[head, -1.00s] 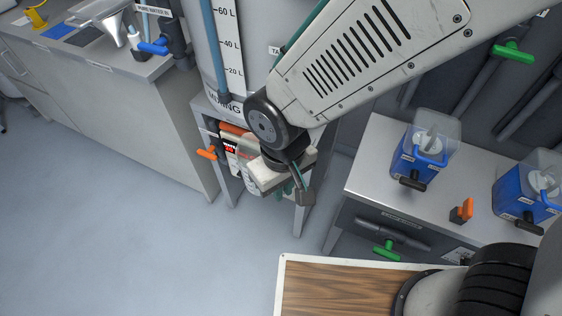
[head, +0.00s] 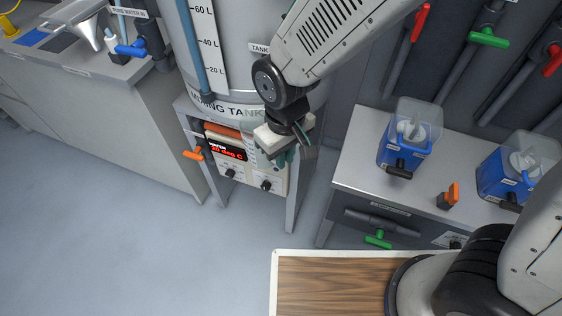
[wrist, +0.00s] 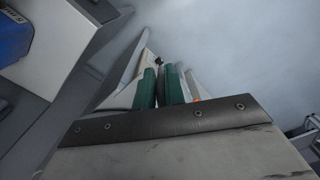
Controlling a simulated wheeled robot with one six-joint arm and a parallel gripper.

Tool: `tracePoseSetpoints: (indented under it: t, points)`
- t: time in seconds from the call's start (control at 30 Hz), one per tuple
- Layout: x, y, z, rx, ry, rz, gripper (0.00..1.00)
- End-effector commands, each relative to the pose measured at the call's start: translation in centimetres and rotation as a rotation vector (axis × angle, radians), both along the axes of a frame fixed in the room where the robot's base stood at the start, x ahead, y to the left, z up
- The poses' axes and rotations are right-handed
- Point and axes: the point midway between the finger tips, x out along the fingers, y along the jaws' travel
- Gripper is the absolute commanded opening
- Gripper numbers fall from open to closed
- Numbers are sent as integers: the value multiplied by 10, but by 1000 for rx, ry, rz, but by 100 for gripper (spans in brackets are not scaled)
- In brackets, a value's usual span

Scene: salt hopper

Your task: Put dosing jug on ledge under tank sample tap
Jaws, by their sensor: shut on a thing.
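My gripper (head: 287,157) is in front of the mixing tank (head: 228,75), at the right of the control box under it. Its green fingers also show in the wrist view (wrist: 161,88), close together. I cannot make out a ledge clearly.
The control box (head: 236,172) has a red display and knobs. A steel bench (head: 360,170) at right holds two blue containers (head: 402,155) (head: 508,178) and an orange-handled part (head: 449,196). A wooden top (head: 325,285) is nearest me. The floor at left is clear.

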Motion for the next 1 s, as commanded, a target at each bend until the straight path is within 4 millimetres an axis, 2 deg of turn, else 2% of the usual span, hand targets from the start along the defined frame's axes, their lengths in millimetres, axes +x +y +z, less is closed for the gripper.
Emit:
tracePoseSetpoints:
  t: [0.7,0.83,1.0]
  points:
    - [55,-19,0,1,-1,-1,0]
    - [63,-22,0,0,0,-2,0]
    - [62,-22,-8,-1,2,0,0]
